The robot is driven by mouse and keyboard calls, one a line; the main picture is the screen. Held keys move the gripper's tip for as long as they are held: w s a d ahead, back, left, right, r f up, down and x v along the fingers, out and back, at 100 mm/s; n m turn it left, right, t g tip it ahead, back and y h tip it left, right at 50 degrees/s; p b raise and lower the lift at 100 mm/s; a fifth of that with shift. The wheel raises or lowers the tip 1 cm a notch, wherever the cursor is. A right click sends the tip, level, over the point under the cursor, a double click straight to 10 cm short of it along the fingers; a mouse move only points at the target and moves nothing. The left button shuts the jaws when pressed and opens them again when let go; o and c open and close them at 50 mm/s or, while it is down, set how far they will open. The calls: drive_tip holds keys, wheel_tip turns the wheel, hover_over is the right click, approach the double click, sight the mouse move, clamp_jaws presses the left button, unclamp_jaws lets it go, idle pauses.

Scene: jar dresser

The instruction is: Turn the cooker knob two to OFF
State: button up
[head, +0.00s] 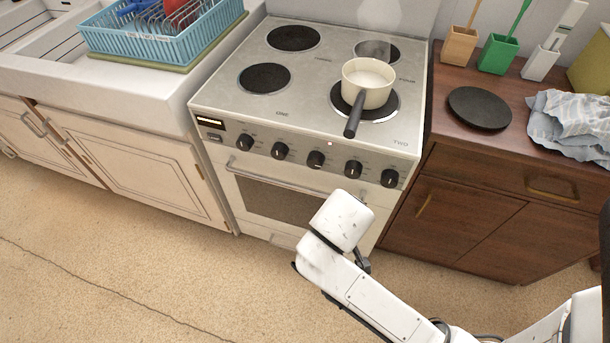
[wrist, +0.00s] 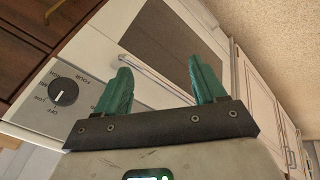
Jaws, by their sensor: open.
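The cooker (head: 230,105) has a row of several black knobs along its front panel. The middle knob (head: 315,159), the one to its right (head: 352,169) and the rightmost knob (head: 389,178) show; their labels are too small to read, so I cannot tell which is knob two. In the wrist view, a black knob (wrist: 63,92) with a white mark is labelled FOUR, beside the dark cabinet. My gripper (wrist: 159,65) is open with green fingers, empty and apart from the knobs. In the head view, my arm's end is below the right knobs; the fingers are hidden.
A cream saucepan (head: 367,84) steams on the burner marked TWO, its handle pointing forward. The oven handle (head: 275,178) runs below the knobs. A wooden cabinet (head: 470,215) stands right, a sink unit (head: 130,165) left. The floor in front is clear.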

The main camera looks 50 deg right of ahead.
drive_tip(key=w+r+m+t+h+b, duration=0.1)
drive_tip(key=w+r+m+h+b, duration=0.1)
drive_tip(key=w+m+h+b, duration=0.5)
drive_tip(key=m+t+h+b, duration=0.1)
drive_tip(key=b, duration=0.1)
approach(314, 165)
drive_tip(key=x, duration=0.8)
drive_tip(key=shift+d+f, duration=0.15)
drive_tip(key=shift+d, duration=0.2)
drive_tip(key=c, duration=1)
drive_tip(key=shift+c, duration=0.2)
